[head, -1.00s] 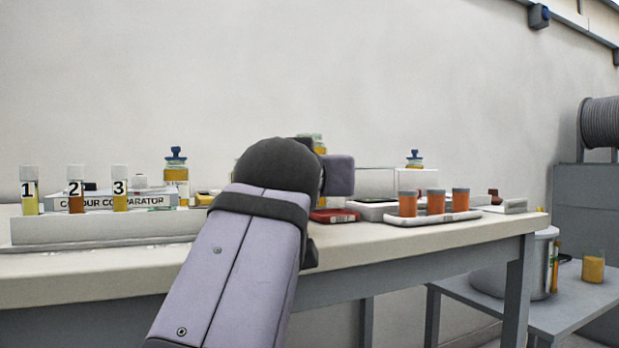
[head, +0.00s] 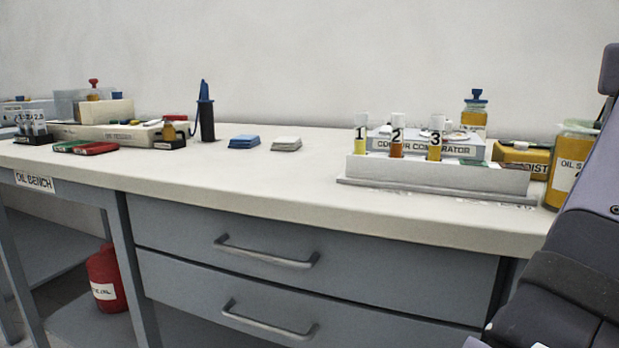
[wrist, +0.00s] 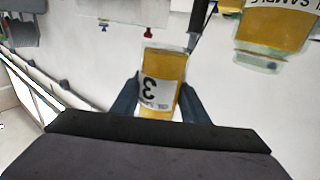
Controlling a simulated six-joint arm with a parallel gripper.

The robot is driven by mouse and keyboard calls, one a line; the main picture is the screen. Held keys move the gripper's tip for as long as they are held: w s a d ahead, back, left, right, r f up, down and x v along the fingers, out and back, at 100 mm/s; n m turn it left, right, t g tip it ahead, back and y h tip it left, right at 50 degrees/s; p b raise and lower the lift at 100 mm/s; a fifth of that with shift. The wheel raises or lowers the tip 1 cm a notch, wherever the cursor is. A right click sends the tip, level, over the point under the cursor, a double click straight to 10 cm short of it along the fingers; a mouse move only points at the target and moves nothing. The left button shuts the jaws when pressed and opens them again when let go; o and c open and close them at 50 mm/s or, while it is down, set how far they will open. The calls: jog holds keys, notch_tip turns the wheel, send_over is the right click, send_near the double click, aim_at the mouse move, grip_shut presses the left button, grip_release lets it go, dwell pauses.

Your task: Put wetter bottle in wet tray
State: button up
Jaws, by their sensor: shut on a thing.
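My gripper (wrist: 158,98) is shut on a small amber bottle (wrist: 163,68) in the wrist view. In the head view only part of my arm shows at the right edge; my gripper and the held bottle are out of that picture. I cannot pick out a tray marked wet in either view. At the far left of the head view, a red-capped bottle (head: 93,92) stands behind a pale box (head: 107,109).
A large oil sample jar (head: 568,165) stands near my arm; a jar like it (wrist: 272,32) shows in the wrist view. The colour comparator (head: 421,150) stands behind a white rack (head: 440,173) with three numbered vials. The bench (head: 250,185) is clear in the middle.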

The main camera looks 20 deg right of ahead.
notch_tip(320, 180, up, 55)
jog(key=p, duration=5.3)
jog(key=shift+p, duration=0.35)
jog(key=shift+f, duration=0.2)
notch_tip(320, 180, down, 56)
jog(key=b, duration=5.6)
jog(key=shift+f+b, duration=3.7)
jog(key=shift+f, duration=1.05)
jog(key=shift+f, duration=0.1)
